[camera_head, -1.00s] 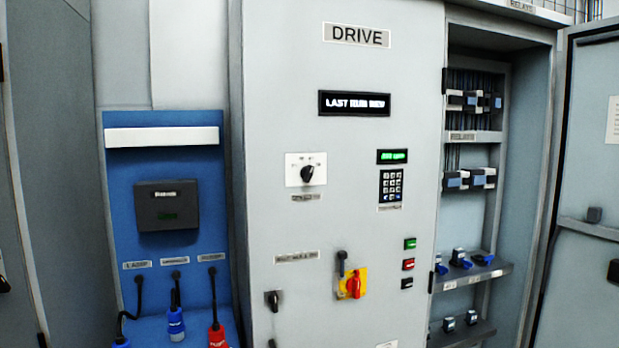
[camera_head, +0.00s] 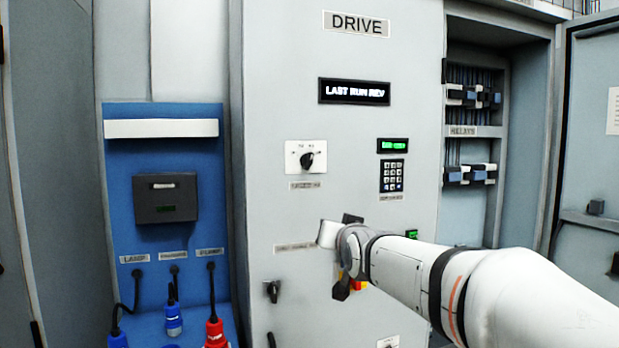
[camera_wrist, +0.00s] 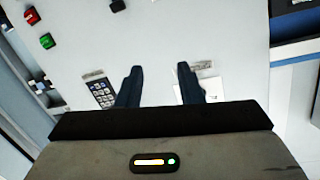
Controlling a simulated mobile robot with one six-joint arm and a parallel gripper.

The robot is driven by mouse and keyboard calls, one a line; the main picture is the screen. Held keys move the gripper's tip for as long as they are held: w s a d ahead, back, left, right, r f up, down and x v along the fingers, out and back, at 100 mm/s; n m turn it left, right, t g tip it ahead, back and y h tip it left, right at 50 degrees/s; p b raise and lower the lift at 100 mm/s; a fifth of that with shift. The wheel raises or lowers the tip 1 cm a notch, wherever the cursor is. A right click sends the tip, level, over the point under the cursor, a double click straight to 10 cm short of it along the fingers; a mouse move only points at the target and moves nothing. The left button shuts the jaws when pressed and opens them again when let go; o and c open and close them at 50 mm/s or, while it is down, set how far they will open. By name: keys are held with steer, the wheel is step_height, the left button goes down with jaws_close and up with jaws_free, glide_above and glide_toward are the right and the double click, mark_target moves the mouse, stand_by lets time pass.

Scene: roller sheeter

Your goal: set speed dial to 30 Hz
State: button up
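The dial, a black knob (camera_head: 306,160) on a white square plate (camera_head: 292,157), is on the grey drive cabinet, left of the keypad. Its scale marks are too small to read. In the wrist view a white plate (camera_wrist: 210,88) shows partly behind the right finger; the knob cannot be made out there. My gripper (camera_wrist: 158,67) is open and empty, fingers apart in front of the panel. In the head view my arm reaches in from the right, and its wrist is below and right of the dial, apart from it.
The keypad (camera_head: 392,175) with a small green display (camera_head: 392,146) is right of the dial. My wrist mostly covers a yellow and red switch (camera_head: 361,285). A black lever (camera_head: 272,291) is lower left. The open relay cabinet (camera_head: 475,132) is on the right.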

mark_target(310, 161)
steer(key=w+a+r+t, duration=0.2)
steer(key=w+r, duration=0.2)
steer(key=w+a+r+t+y+p, duration=0.1)
steer(key=w+r, duration=0.3)
steer(key=w+a+r+t, duration=0.2)
steer(key=w+r, duration=0.3)
steer(key=shift+a+m+t+y, duration=0.3)
steer(key=shift+a+m, duration=0.05)
steer(key=shift+m, duration=0.05)
steer(key=shift+c, duration=0.3)
jaws_close()
